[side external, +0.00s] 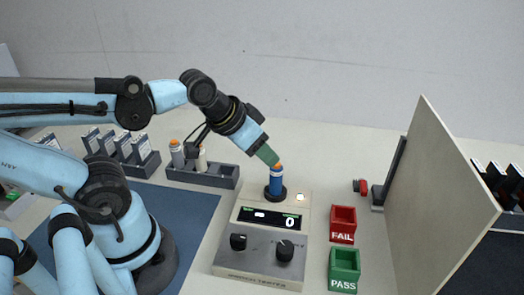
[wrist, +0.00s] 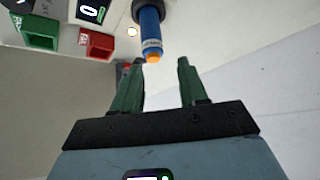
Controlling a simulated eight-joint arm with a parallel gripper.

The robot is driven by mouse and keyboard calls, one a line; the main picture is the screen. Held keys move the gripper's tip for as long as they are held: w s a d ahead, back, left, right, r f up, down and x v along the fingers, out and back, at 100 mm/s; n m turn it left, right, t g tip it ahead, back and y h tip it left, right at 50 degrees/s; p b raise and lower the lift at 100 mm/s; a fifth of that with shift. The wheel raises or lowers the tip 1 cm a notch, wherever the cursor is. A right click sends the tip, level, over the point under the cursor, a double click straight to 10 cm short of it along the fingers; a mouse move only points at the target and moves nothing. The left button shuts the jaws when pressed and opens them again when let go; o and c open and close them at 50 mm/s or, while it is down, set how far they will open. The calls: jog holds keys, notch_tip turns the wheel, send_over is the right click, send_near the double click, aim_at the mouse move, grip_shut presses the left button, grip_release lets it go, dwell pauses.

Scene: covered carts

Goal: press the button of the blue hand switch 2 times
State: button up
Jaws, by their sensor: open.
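The blue hand switch (side external: 276,182) stands upright in the dark round socket of the switch tester (side external: 262,245), with its orange button (side external: 279,166) on top. In the wrist view the blue switch (wrist: 150,28) points its orange button (wrist: 153,58) towards the gap between my fingers. My gripper (side external: 268,156) is tilted down just above and left of the button. In the wrist view my gripper (wrist: 158,64) has its two green fingers apart with nothing between them. I cannot tell whether a finger touches the button. The tester display (side external: 269,218) reads 0.
A grey rack (side external: 205,179) with other hand switches stands behind left. A red FAIL bin (side external: 342,224) and a green PASS bin (side external: 344,269) are right of the tester. A tall beige panel (side external: 432,200) stands further right. A lit lamp (side external: 300,197) is on the tester.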

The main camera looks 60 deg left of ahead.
grip_shut()
dwell(1.5)
